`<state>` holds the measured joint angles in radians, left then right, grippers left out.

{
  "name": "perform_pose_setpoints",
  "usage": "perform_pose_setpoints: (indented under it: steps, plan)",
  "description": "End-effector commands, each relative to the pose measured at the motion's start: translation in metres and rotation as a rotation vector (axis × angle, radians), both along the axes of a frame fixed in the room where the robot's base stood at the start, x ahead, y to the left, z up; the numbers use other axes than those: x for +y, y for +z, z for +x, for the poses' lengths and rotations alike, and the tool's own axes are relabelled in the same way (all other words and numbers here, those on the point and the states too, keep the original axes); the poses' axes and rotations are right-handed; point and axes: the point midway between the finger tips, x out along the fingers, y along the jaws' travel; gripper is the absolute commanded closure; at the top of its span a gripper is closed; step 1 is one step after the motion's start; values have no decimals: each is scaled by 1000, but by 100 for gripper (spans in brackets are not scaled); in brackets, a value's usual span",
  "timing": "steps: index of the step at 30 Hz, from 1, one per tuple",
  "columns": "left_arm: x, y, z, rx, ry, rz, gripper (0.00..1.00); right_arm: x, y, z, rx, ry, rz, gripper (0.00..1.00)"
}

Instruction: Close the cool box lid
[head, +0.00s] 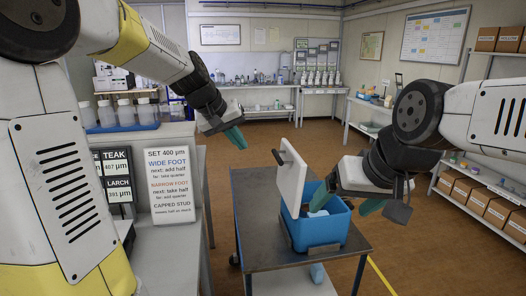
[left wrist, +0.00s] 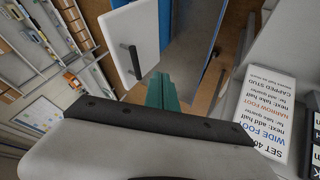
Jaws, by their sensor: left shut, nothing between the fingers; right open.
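The cool box (head: 318,230) is blue and stands on a dark grey cart. Its white lid (head: 292,180) is up, standing nearly upright at the box's left side, with a dark handle on its outer face. Something pale lies inside the box. In the left wrist view the lid (left wrist: 142,35) and its dark handle (left wrist: 133,62) show just beyond my fingers. My left gripper (head: 236,138) is shut and empty, up and to the left of the lid, apart from it in the head view. My right gripper (head: 385,208) is open, with teal fingers, at the right of the box.
The cart top (head: 265,245) has bare room left of and before the box. A bench with a printed sign (head: 172,185) and several jars (head: 125,110) stands at the left. Shelves with cardboard boxes (head: 468,195) line the right. Open floor lies behind the cart.

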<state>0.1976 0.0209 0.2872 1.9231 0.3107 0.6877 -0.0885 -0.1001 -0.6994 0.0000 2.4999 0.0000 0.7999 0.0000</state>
Motion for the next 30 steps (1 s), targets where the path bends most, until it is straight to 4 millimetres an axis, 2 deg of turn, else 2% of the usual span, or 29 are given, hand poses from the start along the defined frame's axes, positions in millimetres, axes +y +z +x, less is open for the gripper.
perform_pose_setpoints:
  steps: [1,3,8,22,25,30]
  plan:
    - [-1,-3,11,3,3,-17,100,0,0,0,0,0,0,15]
    - [-3,-4,19,4,5,-33,100,0,0,0,0,0,0,15]
    - [-8,-12,28,5,6,-42,100,0,0,0,0,0,0,15]
    - [-45,-85,71,6,4,-40,100,0,0,0,0,0,0,15]
    - [-63,-80,74,1,0,-38,100,0,0,0,0,0,0,15]
    - [-79,-78,77,3,4,-38,100,0,0,0,0,0,0,15]
